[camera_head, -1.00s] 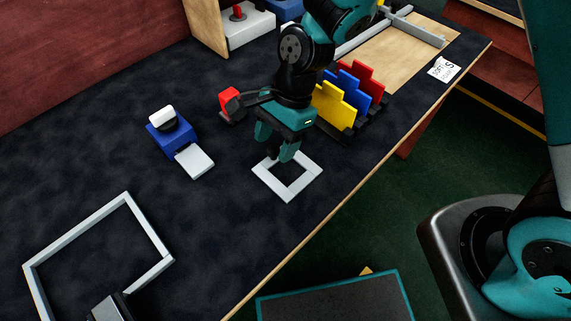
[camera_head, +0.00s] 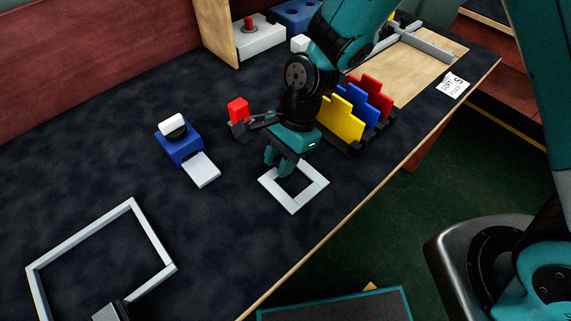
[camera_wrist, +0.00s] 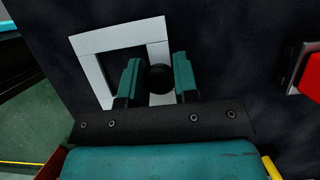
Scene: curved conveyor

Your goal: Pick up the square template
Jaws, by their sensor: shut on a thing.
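The square template is a flat white square frame (camera_head: 318,184) lying on the dark table near its front edge. It also shows in the wrist view (camera_wrist: 88,43). A round black knob (camera_wrist: 159,77) sits at the side of the frame nearest my fingers. The fingers hide part of the frame's near side. I cannot see any clear gap under the frame.
Yellow, blue and red stepped plates (camera_head: 342,119) stand in a rack close to my arm's right. A blue block with a white top (camera_head: 179,145) is at left. A larger grey frame (camera_head: 155,240) lies lower left. A red block (camera_head: 237,109) is behind my gripper.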

